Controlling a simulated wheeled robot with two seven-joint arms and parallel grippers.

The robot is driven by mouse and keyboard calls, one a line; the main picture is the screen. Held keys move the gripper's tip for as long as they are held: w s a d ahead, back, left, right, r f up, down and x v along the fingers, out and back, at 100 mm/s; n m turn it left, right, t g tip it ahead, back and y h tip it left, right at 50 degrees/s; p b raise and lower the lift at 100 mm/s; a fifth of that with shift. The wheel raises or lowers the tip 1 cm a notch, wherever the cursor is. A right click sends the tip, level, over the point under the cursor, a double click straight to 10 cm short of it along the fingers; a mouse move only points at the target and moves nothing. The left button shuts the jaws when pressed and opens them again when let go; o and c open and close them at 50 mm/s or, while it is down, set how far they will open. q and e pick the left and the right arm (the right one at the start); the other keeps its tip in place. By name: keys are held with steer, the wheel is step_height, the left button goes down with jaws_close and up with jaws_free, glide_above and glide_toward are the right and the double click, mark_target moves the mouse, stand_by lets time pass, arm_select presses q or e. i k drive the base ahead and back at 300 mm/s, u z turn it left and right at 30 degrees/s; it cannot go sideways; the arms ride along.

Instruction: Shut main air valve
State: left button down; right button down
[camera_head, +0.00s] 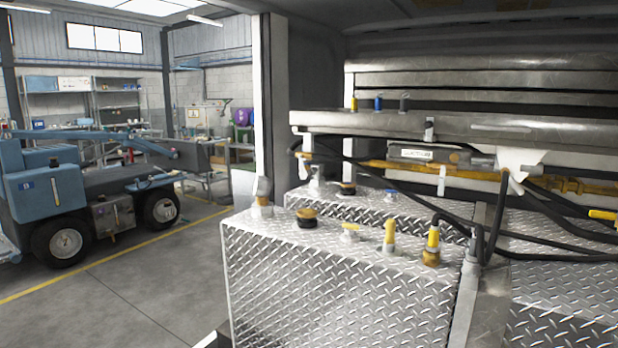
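A valve with a yellow lever (603,214) shows at the right edge, beside black hoses; the lever lies nearly level and is cut off by the picture edge. Two upright yellow-topped fittings, one at the middle (390,232) and one to its right (433,240), stand on the front diamond-plate tank. I cannot tell from the picture which of these is the main air valve. Neither of my grippers is in view.
The diamond-plate tank (330,285) fills the lower middle, with a dark-capped filler (307,217) on top. Black hoses (560,225) cross the right side below a metal shelf (480,125). A blue wheeled machine (55,195) stands left on the open floor (130,290).

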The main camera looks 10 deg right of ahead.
mark_target(299, 156)
steer(key=u, duration=0.5)
steer(key=i, duration=1.75)
steer(key=z, duration=0.65)
